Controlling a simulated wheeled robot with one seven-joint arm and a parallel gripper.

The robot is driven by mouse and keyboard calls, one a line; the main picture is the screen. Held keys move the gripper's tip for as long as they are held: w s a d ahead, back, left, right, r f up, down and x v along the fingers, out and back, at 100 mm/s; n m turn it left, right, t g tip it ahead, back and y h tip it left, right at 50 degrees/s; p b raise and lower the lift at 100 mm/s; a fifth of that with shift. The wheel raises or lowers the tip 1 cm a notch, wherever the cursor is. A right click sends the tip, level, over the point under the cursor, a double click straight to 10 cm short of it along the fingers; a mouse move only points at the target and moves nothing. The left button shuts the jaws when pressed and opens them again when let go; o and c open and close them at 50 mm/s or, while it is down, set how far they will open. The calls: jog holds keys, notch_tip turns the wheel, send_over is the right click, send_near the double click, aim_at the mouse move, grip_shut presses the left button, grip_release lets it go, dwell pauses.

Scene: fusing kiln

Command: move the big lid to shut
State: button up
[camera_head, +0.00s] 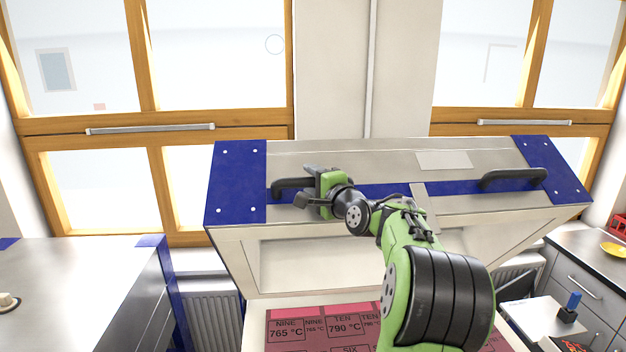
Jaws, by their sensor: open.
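The big lid (350,165) is a steel kiln lid with blue corners and a blue front band. It stands raised and tilted, with its pale hollow inside (300,262) facing me. It carries two black handles, a left handle (281,186) and a right handle (514,177). My gripper (308,190) is open at the left handle, over its right part. My gripper and wrist hide part of that handle, and I cannot tell whether the fingers touch it. My green and black arm reaches up from the lower right.
Below the lid lies a reddish bed with printed labels (345,328). A steel surface with blue corners (80,290) stands at the left. A dark counter with drawers (580,270) stands at the right, with a yellow dish (613,249). Wooden-framed windows (215,60) are behind.

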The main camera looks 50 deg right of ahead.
grip_shut()
jog(key=shift+f, duration=0.2)
